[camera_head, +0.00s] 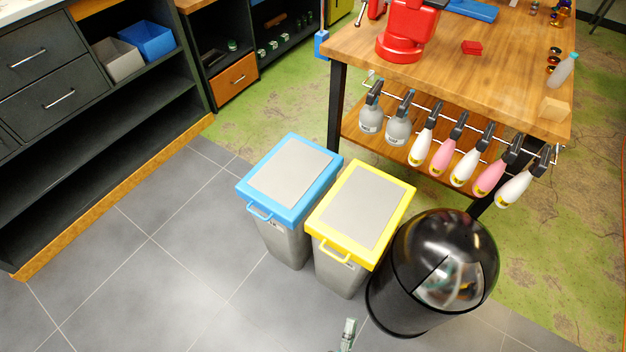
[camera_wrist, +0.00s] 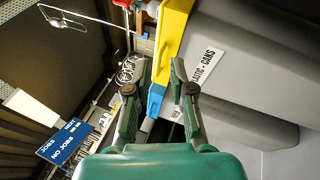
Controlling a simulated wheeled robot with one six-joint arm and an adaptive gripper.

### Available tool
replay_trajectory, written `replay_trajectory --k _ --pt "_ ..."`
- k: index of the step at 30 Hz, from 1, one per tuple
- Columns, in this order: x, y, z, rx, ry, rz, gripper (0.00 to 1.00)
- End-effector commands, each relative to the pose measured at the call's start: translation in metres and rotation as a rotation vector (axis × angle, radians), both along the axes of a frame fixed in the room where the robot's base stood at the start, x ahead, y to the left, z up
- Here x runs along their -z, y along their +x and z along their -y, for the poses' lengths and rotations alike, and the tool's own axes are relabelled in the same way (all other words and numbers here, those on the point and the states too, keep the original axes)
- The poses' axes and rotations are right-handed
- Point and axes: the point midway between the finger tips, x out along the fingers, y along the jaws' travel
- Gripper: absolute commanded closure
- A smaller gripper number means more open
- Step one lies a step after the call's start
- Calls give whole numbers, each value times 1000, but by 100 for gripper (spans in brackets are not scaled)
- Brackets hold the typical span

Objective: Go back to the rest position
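My gripper (camera_head: 347,330) shows as a small green-grey tip at the bottom edge of the head view, in front of the bins; the rest of the arm is out of frame there. In the wrist view my gripper (camera_wrist: 160,72) has its two dark fingers apart, and I see nothing held between them. The yellow lid (camera_wrist: 172,40) and a blue lid edge (camera_wrist: 156,100) show beyond the fingers. I see no contact with either.
The blue-lidded bin (camera_head: 290,178), yellow-lidded bin (camera_head: 360,212) and round black bin (camera_head: 435,270) stand side by side. Behind them is a wooden workbench (camera_head: 470,85) with several spray bottles hanging along its front. Dark cabinets (camera_head: 70,130) line the left. The tiled floor (camera_head: 150,270) at left is clear.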

Motion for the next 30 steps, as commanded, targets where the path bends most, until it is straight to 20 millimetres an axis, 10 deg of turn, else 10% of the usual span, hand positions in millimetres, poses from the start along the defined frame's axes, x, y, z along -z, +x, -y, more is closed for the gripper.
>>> replay_trajectory --k 8,16,23,30 --pt "36 -17 81 167 91 -255 77" --pt "78 -92 163 336 401 -641 77" --pt "66 -165 159 334 810 -846 77" --pt "-19 -200 108 194 1283 -828 77"
